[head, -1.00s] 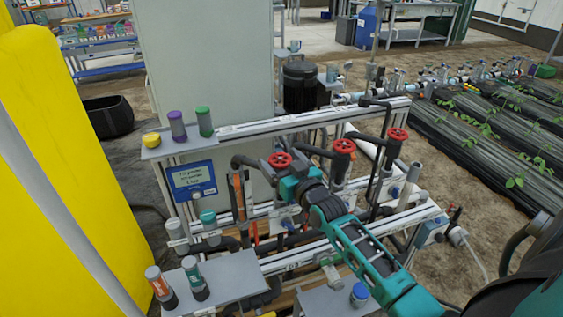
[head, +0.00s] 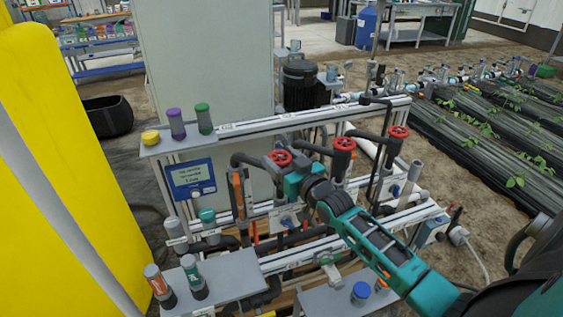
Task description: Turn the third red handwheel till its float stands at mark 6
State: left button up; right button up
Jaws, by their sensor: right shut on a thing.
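Three red handwheels stand in a row on the skid's dark pipework in the head view: the left one (head: 279,157), the middle one (head: 344,144) and the right one (head: 398,132). My right gripper (head: 291,178) reaches in from the lower right and is shut at the left handwheel, just below and right of its rim. Its fingertips are mostly hidden by its own teal body. The middle and right handwheels are free of it. No float or scale mark can be read. My left gripper is not in view.
A grey shelf (head: 226,284) with two capped bottles is at front left. Yellow, purple and green-capped containers stand on the upper ledge (head: 162,152). A blue sign (head: 192,181) hangs below it. A large yellow body (head: 70,170) fills the left side. Pipes crowd the skid.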

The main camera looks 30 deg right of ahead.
jog(key=n+y+b, duration=0.2)
jog(key=y+b, duration=0.1)
jog(key=n+y+b, duration=0.1)
jog(key=y+b, duration=0.1)
jog(key=shift+d+f+n+g, duration=0.15)
jog(key=shift+f+n+g, duration=0.15)
jog(key=shift+g, duration=0.1)
jog(key=shift+r+n+y+b, duration=0.1)
jog(key=shift+n+y+b, duration=0.2)
jog(key=shift+y+b, duration=0.3)
jog(key=shift+d+r+n+g+y+b, duration=0.1)
jog(key=shift+r+n+g+y+b, duration=0.1)
jog(key=shift+n+g+y+b, duration=0.65)
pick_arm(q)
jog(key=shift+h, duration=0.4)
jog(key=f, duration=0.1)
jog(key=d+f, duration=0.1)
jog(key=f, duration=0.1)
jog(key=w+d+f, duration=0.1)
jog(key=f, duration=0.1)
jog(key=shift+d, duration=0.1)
pick_arm(e)
jog(key=shift+y, duration=0.65)
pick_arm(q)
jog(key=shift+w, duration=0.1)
pick_arm(e)
jog(key=shift+n+g+y, duration=0.45)
jog(key=shift+n+y, duration=0.2)
jog(key=shift+y, duration=0.05)
